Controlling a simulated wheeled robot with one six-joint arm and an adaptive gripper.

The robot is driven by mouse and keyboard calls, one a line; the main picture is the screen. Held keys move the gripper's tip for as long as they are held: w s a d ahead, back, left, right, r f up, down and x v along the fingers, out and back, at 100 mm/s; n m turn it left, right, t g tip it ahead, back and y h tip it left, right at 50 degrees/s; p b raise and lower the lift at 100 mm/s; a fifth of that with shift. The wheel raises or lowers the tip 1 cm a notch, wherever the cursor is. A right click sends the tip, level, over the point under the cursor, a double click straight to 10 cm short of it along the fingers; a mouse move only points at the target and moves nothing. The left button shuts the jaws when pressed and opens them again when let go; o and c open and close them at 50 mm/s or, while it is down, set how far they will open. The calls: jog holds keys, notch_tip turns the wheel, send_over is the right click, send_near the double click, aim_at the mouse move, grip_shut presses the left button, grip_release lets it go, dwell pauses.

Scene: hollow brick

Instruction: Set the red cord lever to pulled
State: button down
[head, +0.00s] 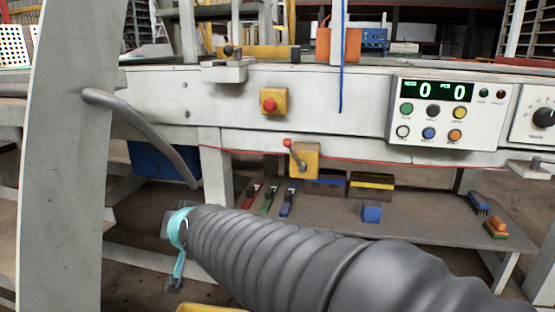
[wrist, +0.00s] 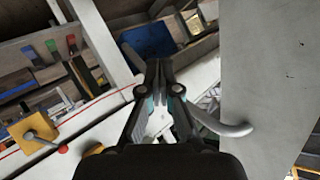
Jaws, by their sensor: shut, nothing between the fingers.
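The red cord lever is a grey handle with a red knob (head: 287,143) on a yellow box (head: 307,160) under the front beam. The handle tilts up and slightly left in the head view. A thin red cord (head: 400,161) runs along the beam at the box. In the wrist view the yellow box (wrist: 35,133) and red knob (wrist: 63,149) are at the lower left. My gripper (wrist: 160,90) is shut and empty, apart from the lever and well to its side. In the head view my arm's sleeve hides most of the gripper.
A red button on a yellow box (head: 269,102) and a panel with two counters (head: 445,110) are on the beam. A grey post (head: 65,160) and bent grey pipe (head: 150,130) stand at the left. A low shelf (head: 410,215) holds a blue block (head: 371,212).

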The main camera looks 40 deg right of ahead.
aim_at(292, 152)
jog(key=w+d+r+m+t+h, duration=0.3)
jog(key=w+d+m+h, duration=0.75)
jog(key=w+d, duration=0.2)
jog(key=s+d+f+m+g+h, duration=0.2)
jog(key=d+m+g+h, duration=0.3)
jog(key=m+g, duration=0.1)
jog(key=s+d+f+m+g+h+b, duration=0.1)
jog(key=s+d+f+m+g+h, duration=0.1)
jog(key=d+m+g+h, duration=0.3)
jog(key=shift+s+d+m+g+h, duration=0.4)
jog(key=shift+s+m, duration=0.3)
jog(key=shift+m, duration=0.25)
jog(key=p+x, duration=0.2)
jog(key=x, duration=1.2)
jog(key=shift+w, duration=0.1)
jog(key=shift+d+m, duration=0.1)
jog(key=shift+m, duration=0.2)
